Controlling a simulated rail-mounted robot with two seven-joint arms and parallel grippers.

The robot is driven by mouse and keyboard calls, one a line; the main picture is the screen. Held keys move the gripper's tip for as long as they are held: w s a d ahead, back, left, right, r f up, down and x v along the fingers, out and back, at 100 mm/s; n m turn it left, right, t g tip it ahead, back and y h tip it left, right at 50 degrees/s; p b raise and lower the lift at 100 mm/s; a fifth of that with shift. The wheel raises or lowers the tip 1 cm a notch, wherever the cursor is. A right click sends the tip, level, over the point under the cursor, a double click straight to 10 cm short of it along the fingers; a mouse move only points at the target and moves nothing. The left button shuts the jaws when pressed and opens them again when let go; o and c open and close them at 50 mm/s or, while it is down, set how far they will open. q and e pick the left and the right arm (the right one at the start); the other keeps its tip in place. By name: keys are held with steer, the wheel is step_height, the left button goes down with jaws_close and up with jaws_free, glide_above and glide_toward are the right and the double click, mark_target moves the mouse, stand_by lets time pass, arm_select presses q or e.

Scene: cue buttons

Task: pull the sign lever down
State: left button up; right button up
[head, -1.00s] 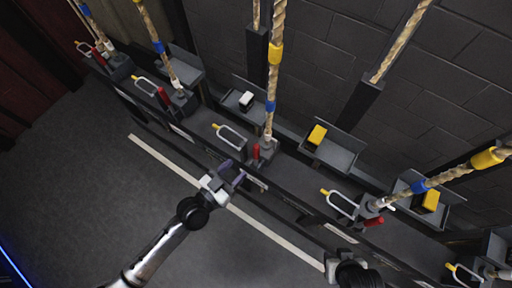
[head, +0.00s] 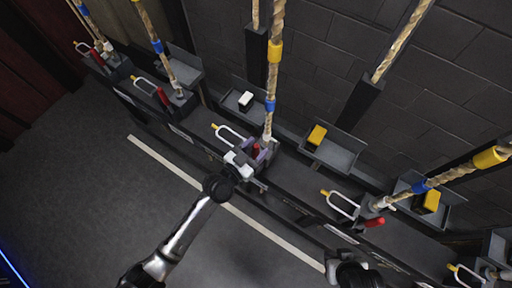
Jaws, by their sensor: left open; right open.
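Several rope stations stand in a row, and no label tells which one is the sign lever. The middle station has a red handle (head: 256,149) and a white loop with a yellow tip (head: 229,133) beside the rope (head: 272,75). My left gripper (head: 254,157) is open at that red handle, its fingers either side of it in the picture; contact cannot be told. My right gripper (head: 332,268) is at the bottom edge, mostly hidden by its own wrist, away from the levers.
Another red handle (head: 375,222) is at the right station and one (head: 162,97) at the left. Trays behind hold a white block (head: 246,101) and yellow blocks (head: 317,134). A dark block wall is behind. The floor (head: 80,190) at left is clear.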

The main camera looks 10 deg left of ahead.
arm_select(q)
steer(key=c, duration=0.8)
jaws_close()
